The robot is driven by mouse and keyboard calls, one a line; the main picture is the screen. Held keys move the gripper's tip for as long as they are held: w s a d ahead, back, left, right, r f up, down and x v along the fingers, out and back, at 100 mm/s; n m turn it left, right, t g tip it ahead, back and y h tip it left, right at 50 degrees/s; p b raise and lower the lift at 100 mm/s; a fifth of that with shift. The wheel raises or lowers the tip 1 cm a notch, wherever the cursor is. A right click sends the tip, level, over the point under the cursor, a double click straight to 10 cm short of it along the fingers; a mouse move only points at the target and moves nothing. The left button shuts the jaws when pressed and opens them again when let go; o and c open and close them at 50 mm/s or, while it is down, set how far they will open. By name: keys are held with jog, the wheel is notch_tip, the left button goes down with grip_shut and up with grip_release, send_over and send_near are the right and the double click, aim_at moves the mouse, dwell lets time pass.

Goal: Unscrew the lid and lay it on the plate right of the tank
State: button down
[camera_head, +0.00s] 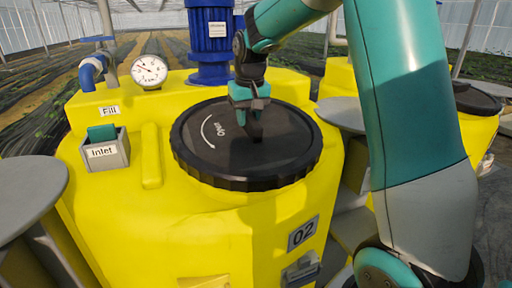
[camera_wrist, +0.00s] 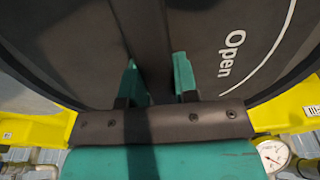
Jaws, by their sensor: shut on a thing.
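The lid (camera_head: 215,160) is a wide black ribbed disc with a white "Open" arrow. It sits flat on top of the yellow tank (camera_head: 190,225) marked 02. My gripper (camera_head: 255,130) points down at the lid's middle. In the wrist view my gripper (camera_wrist: 158,82) has its two teal fingers on either side of the raised bar across the lid (camera_wrist: 215,25), shut on it. A grey round plate (camera_head: 340,114) stands right of the tank, partly hidden behind my arm; its visible part is bare.
Another grey round plate (camera_head: 28,190) stands at the left. A blue motor (camera_head: 210,40), a pressure gauge (camera_head: 150,70) and a grey Inlet box (camera_head: 106,150) rise around the lid. Another yellow tank (camera_head: 475,130) with a dark lid stands at the right.

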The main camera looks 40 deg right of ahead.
jog(key=shift+s+a+r+p, duration=0.1)
jog(key=shift+s+r+p, duration=0.05)
jog(key=shift+r+p, duration=0.8)
jog(key=shift+s+r+p, duration=0.1)
jog(key=shift+r+p, duration=0.55)
jog(key=shift+r, duration=0.55)
jog(key=shift+f, duration=0.1)
